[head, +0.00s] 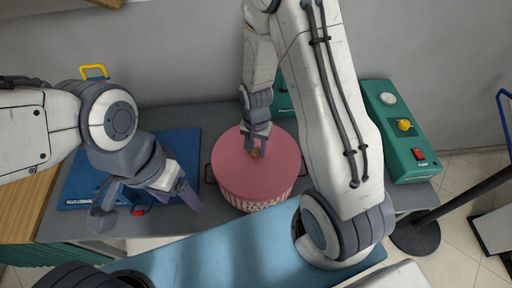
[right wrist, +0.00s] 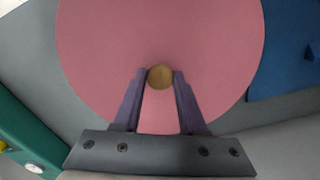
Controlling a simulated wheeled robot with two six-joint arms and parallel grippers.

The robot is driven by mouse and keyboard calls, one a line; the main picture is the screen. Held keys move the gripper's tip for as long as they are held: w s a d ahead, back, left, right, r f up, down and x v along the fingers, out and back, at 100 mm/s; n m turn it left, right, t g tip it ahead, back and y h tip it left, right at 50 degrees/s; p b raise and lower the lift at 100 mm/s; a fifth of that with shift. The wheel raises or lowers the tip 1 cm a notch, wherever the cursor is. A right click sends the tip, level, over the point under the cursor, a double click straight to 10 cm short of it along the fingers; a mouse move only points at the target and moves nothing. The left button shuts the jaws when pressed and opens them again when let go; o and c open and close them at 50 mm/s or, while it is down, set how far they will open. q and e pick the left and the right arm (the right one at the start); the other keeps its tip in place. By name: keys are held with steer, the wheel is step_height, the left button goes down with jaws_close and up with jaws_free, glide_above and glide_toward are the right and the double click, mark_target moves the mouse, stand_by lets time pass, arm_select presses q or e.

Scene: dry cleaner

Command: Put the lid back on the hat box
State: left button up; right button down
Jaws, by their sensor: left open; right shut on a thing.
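The pink round lid (head: 238,170) sits over the top of the hat box (head: 262,204), whose patterned side shows below the lid's rim. The lid looks level; I cannot tell whether it is fully seated. My right gripper (head: 257,148) is above the lid and shut on its round brown knob (right wrist: 160,76). In the right wrist view, the two fingers of my right gripper (right wrist: 159,88) press on either side of the knob, and the pink lid (right wrist: 120,40) fills the middle. My left gripper (head: 150,205) is open and empty, left of the box, above the table's front edge.
The box stands on a grey table (head: 222,120). A blue mat (head: 180,148) lies left of it, with a small red item (head: 138,210) near my left gripper. A green machine (head: 400,130) with a yellow knob stands at right. A blue padded board (head: 215,255) is in front.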

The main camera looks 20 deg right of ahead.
stand_by(0.3)
jaws_free()
steer(key=shift+r, duration=0.1)
steer(key=shift+r+p, duration=3.05)
steer(key=shift+r, duration=0.4)
jaws_close()
